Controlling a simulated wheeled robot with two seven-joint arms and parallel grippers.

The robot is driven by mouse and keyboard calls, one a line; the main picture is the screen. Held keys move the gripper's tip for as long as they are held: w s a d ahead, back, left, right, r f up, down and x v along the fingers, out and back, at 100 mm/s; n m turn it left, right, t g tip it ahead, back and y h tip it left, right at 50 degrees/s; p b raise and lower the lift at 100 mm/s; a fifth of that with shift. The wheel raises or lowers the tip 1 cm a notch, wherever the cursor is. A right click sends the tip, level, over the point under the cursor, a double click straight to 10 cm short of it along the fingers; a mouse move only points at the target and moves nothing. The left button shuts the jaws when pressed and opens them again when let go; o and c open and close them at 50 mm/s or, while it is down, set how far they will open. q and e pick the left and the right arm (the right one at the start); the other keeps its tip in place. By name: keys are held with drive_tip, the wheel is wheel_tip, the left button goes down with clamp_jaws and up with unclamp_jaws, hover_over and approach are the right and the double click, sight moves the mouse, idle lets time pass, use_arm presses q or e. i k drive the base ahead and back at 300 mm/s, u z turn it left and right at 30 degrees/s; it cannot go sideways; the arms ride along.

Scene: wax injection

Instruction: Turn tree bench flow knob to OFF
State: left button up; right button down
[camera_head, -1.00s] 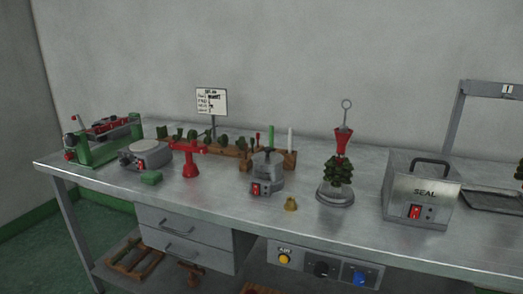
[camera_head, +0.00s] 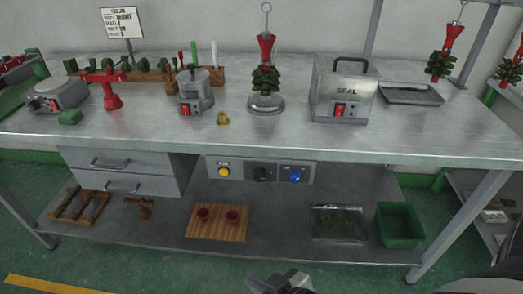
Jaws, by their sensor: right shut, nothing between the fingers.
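A grey control panel (camera_head: 279,170) is set under the front edge of the metal bench (camera_head: 330,137). It carries a yellow button (camera_head: 223,171) at left, a black knob (camera_head: 262,174) in the middle and a blue knob (camera_head: 295,176) at right. The labels are too small to read, so I cannot tell which knob is the flow knob or its setting. My right gripper (camera_head: 284,279) is at the bottom edge, below and in front of the panel, shut and empty, apart from everything. My left gripper is not in view.
Drawers (camera_head: 121,170) are left of the panel. The lower shelf holds a wooden board with red cups (camera_head: 218,222), a clear tray (camera_head: 339,223) and a green bin (camera_head: 399,224). A tree on a stand (camera_head: 266,85) and the SEAL box (camera_head: 343,92) stand on top. The space before the panel is clear.

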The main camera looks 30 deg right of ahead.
sight(295, 177)
drive_tip(key=z, duration=2.25)
drive_tip(key=k, duration=1.1)
drive_tip(key=u, duration=1.55)
drive_tip(key=i, duration=0.5)
